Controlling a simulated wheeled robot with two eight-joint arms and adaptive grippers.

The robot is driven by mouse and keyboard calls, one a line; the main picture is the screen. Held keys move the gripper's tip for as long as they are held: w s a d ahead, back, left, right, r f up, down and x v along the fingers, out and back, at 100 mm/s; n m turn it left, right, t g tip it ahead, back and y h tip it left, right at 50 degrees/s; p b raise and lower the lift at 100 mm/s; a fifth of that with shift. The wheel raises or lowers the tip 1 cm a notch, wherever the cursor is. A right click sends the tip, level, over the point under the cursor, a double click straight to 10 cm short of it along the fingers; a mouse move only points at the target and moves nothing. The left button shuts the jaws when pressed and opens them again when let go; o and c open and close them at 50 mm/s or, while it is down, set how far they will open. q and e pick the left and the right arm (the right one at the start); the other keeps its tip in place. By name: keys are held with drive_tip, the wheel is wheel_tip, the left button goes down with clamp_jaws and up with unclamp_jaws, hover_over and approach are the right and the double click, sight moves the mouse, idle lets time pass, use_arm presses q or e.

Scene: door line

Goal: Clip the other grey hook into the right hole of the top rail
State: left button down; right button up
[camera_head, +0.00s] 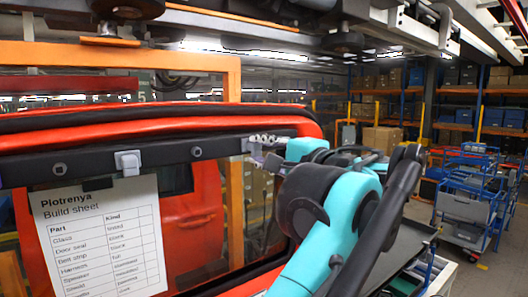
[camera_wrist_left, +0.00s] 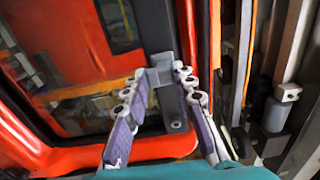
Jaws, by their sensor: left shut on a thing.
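The dark top rail (camera_head: 88,167) runs across the inside of the red door. One light grey hook (camera_head: 128,162) sits on the rail, left of my gripper. My left gripper (camera_head: 264,147) is at the rail's right end, its purple-padded fingers (camera_wrist_left: 157,92) closed around the other grey hook (camera_wrist_left: 161,74). That hook lies against the rail (camera_wrist_left: 154,28) in the left wrist view; whether it is seated in the right hole cannot be told, as the hook covers that spot. In the head view this hook is mostly hidden by the fingers. My right gripper is not in view.
A paper build sheet (camera_head: 100,235) hangs below the rail. The red door frame (camera_head: 160,122) and an orange frame (camera_head: 235,85) stand close around my gripper. A blue cart (camera_head: 470,195) and shelves with boxes stand at the right.

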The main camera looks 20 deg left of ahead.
use_arm(q)
drive_tip(key=shift+a, duration=0.1)
idle(0.3)
drive_tip(key=c, duration=1.2)
unclamp_jaws()
drive_tip(key=shift+w+a, duration=0.1)
drive_tip(key=shift+o, duration=0.2)
drive_tip(key=v, duration=2.3)
